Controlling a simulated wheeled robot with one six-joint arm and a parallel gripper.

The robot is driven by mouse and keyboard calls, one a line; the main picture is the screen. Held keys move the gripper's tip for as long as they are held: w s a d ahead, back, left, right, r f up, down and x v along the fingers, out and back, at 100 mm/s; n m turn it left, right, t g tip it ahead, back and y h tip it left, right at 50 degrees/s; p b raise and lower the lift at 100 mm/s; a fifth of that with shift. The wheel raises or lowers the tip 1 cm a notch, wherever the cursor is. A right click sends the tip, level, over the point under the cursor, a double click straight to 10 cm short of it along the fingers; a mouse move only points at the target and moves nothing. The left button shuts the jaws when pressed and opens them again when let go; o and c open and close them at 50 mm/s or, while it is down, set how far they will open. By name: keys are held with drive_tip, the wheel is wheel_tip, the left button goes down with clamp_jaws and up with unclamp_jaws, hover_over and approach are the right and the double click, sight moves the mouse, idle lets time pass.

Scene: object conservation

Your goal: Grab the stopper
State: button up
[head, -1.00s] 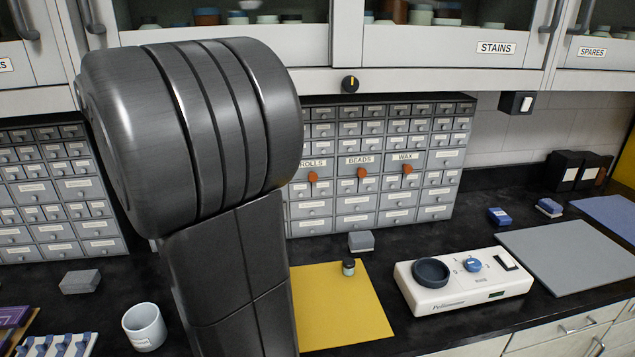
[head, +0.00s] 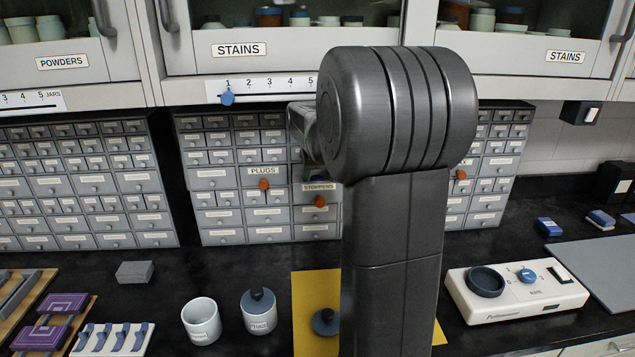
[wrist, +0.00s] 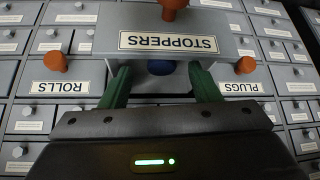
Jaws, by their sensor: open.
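The STOPPERS drawer (wrist: 178,42) stands out from the cabinet in the wrist view, which is upside down. Its orange knob (wrist: 175,8) is at the picture's top edge. A dark blue thing (wrist: 161,68), probably the stopper, shows just past the drawer's front edge, partly hidden. My gripper (wrist: 160,76) is open, its green fingers on either side of the blue thing; I cannot tell whether they touch it. In the head view my arm hides most of the gripper and part of the STOPPERS drawer (head: 318,187). A dark blue round piece (head: 325,321) lies on the yellow mat (head: 305,290).
A PLUGS drawer (head: 264,171) and a ROLLS drawer (wrist: 66,86) flank the STOPPERS drawer. On the counter stand an open white jar (head: 202,322), a jar with a dark top (head: 259,315) and a white instrument (head: 515,300). Cabinets hang above.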

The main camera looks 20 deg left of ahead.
drive_tip(key=shift+x, duration=1.5)
drive_tip(key=shift+s, duration=0.1)
drive_tip(key=c, duration=1)
drive_tip(key=shift+r, duration=0.1)
drive_tip(key=shift+c, duration=0.2)
